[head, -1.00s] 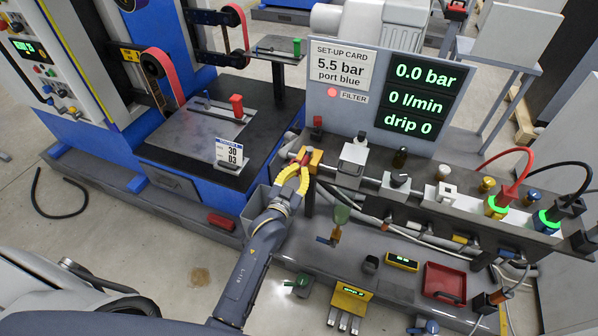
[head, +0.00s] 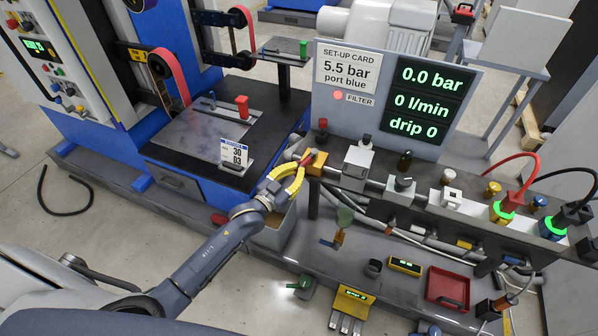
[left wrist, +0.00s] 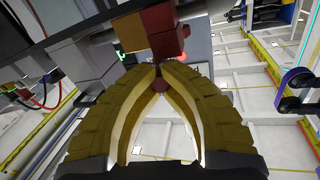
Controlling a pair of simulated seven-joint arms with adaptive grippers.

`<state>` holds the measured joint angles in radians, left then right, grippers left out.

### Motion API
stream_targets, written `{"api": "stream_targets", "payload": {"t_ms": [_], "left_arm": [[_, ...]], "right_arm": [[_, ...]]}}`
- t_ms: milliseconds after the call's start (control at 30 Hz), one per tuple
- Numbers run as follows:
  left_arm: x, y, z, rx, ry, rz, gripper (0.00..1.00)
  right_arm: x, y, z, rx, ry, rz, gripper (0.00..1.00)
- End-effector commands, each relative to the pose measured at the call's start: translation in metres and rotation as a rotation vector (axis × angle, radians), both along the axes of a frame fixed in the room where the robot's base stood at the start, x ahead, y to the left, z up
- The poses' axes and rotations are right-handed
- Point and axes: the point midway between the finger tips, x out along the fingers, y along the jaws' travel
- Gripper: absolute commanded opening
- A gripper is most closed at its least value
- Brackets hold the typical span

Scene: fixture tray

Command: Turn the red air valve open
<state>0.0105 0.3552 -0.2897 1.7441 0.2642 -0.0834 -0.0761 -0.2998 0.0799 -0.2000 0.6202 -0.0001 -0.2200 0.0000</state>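The red air valve handle (head: 308,156) sits at the left end of the bench's pipe row, beside a brass-yellow valve block (head: 317,163). My left gripper (head: 301,168) has yellow fingers and reaches it from the lower left. A red block (left wrist: 163,36) and the brass block (left wrist: 130,30) are just beyond the tips. The fingers partly hide the handle, so its exact angle is unclear. My right gripper is not in view.
The panel (head: 432,95) reads 0.0 bar, 0 l/min, drip 0. A set-up card (head: 347,68) says 5.5 bar, port blue. Regulator parts (head: 358,162) stand right of the valve. A grey bin (head: 274,233) is below my gripper. A red tray (head: 447,288) lies lower right.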

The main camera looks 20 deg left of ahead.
Motion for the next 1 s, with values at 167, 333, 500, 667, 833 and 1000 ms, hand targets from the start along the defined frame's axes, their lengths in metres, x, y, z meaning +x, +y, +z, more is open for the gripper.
{"api": "stream_targets", "payload": {"t_ms": [167,333,500,667,833,1000], "left_arm": [[0.0002,0.002,0.0003,-0.001,0.001,-0.014,0.0],[0.0001,0.0021,-0.0001,0.0,0.002,-0.014,0.0],[0.0,0.0021,-0.0003,0.0,0.002,-0.013,0.1],[-0.0001,0.002,-0.0004,0.0,0.002,-0.013,0.29],[-0.0001,0.0021,-0.0004,0.0,0.002,-0.013,0.41],[-0.0004,0.0021,-0.0006,0.0,0.002,-0.013,0.41]], "right_arm": [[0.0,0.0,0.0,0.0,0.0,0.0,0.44],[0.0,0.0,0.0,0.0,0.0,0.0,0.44],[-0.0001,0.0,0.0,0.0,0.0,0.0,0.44],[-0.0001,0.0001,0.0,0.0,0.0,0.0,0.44],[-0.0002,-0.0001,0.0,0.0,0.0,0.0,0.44],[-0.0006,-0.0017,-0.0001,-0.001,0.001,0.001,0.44]]}}
